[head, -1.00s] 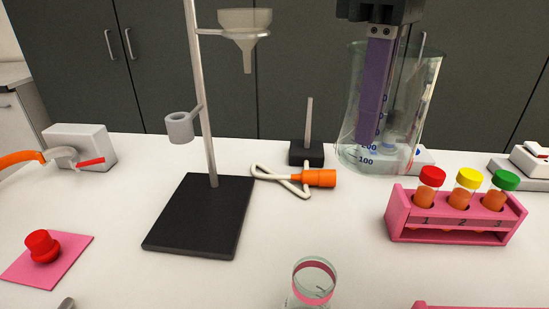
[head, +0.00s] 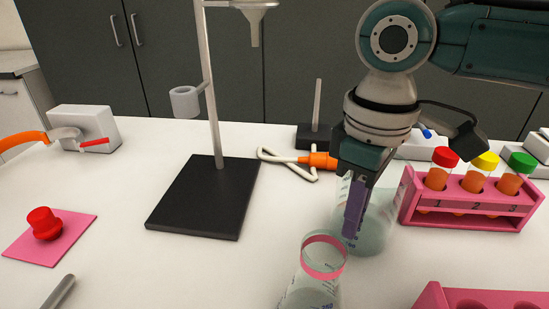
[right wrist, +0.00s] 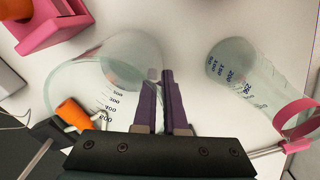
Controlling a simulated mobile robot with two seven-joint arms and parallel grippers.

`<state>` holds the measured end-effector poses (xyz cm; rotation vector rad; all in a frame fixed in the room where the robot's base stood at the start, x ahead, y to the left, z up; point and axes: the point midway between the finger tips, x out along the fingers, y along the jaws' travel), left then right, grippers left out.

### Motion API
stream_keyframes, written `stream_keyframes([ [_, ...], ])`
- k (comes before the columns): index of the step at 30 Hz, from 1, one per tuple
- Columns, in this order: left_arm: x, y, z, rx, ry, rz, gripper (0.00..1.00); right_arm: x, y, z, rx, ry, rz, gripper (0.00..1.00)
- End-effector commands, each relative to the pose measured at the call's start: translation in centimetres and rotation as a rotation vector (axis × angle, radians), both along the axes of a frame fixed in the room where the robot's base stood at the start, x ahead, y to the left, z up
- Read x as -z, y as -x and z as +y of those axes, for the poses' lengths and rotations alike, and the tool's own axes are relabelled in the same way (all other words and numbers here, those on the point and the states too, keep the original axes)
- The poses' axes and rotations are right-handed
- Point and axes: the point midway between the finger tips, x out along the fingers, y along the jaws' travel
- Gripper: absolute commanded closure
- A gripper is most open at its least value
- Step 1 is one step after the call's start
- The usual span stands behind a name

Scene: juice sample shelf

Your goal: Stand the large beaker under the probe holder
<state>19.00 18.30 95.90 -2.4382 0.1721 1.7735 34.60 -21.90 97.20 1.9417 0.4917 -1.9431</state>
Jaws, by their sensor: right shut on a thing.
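The large beaker (head: 378,226) is clear glass with a graduated wall. It is upright, low over or on the table right of the stand; I cannot tell whether its base touches. My right gripper (head: 352,222) points down, its purple fingers shut on the beaker's wall. The right wrist view shows the fingers (right wrist: 166,100) at the rim of the beaker (right wrist: 92,88). The probe holder, a small grey cup (head: 185,101), is clamped to the rod of a stand with a black base (head: 203,197), left of the beaker. My left gripper is out of view.
A flask with a pink band (head: 322,258) stands close in front of the beaker. A pink rack (head: 470,208) with capped tubes is close at its right. An orange probe (head: 318,160) with a pale cable lies behind. The stand's black base is bare.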

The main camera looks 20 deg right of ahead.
Motion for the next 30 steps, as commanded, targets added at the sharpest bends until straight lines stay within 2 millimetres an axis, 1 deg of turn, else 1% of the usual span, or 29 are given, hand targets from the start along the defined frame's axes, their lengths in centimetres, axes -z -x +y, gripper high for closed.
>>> stream_keyframes([
  [9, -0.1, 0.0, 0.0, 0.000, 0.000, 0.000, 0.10, 0.2, 0.0, 0.0, 0.000, 0.000, -0.001, 1.00],
  [10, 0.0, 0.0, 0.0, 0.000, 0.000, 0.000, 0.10, 0.2, 0.0, 0.0, 0.000, -0.001, 0.000, 0.90],
  [15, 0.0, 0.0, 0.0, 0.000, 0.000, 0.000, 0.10, 0.2, 0.0, 0.0, 0.000, 0.000, 0.000, 0.71],
  [18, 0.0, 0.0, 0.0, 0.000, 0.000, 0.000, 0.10, 0.2, 0.0, 0.0, 0.000, 0.000, 0.000, 0.61],
  [26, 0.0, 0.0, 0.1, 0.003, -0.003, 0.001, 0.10, 0.0, 0.0, 0.0, 0.000, 0.000, -0.001, 0.61],
  [29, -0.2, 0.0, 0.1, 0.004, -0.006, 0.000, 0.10, -0.9, 0.0, 0.0, 0.000, 0.000, -0.001, 0.61],
  [30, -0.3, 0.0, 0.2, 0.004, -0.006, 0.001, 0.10, -1.6, -0.1, 0.0, -0.001, -0.002, -0.002, 0.61],
])
